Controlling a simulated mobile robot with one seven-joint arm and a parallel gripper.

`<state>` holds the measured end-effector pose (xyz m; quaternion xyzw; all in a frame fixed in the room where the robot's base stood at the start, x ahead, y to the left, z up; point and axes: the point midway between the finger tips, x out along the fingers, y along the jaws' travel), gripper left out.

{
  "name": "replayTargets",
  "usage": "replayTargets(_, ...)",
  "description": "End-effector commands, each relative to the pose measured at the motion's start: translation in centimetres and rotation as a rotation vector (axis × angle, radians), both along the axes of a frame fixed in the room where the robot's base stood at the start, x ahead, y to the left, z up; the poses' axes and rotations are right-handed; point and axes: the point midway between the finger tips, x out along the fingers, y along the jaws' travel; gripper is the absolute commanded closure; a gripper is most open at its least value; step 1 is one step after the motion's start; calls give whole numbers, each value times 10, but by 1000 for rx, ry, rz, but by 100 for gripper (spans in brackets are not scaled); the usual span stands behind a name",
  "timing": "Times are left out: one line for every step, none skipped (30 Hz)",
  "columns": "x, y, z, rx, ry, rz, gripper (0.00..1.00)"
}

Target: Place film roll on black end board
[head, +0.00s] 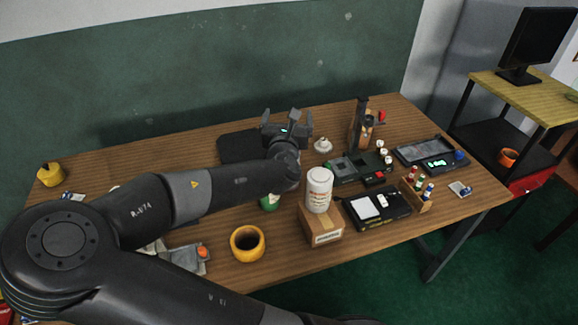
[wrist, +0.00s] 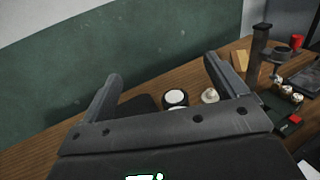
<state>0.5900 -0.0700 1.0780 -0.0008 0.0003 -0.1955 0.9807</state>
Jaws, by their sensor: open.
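A flat black board (head: 236,147) lies on the table near the back wall, partly hidden by my gripper; part of it also shows in the wrist view (wrist: 132,103). A round black-rimmed piece with a white top (wrist: 175,97) sits at or beside the board's right end; it may be the film roll, but I cannot tell. A small whitish round piece (head: 323,146) sits right of my gripper, also in the wrist view (wrist: 209,96). My gripper (head: 288,118) is open and empty above the table, its fingers (wrist: 162,70) spread and pointing toward the wall.
A white canister (head: 319,188) stands on a cardboard box (head: 321,223) near the front, with a yellow cup (head: 247,243) to its left. Black devices (head: 374,207), a small bottle rack (head: 417,195) and an upright dark stand (head: 360,122) fill the right side.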

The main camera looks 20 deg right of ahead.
Motion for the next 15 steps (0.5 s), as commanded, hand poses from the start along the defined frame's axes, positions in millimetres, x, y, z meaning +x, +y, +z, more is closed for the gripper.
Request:
replayTargets(0, -2, -22, -3, 7, -4, 10)
replayTargets(-1, -2, -32, -2, 6, -5, 10)
replayTargets(0, -2, -44, -3, 4, -4, 10)
replayTargets(0, -1, -51, -1, 3, -3, 10)
replayTargets(0, -2, -58, -1, 4, -3, 10)
replayTargets(0, -1, -65, -1, 2, -2, 10)
replayTargets(0, -1, -70, -1, 2, -1, 10)
replayTargets(0, -1, -73, -1, 0, -1, 10)
replayTargets(0, 0, -77, -1, 0, 0, 10)
replayTargets(0, -1, -80, -1, 0, 0, 10)
replayTargets(0, -1, -82, 0, 0, -1, 10)
replayTargets(0, 0, -86, 0, 0, -1, 10)
replayTargets(0, 0, -89, -1, 1, 0, 10)
replayTargets(0, 0, -92, -1, 1, 0, 10)
replayTargets(0, 0, -96, 0, 0, 0, 10)
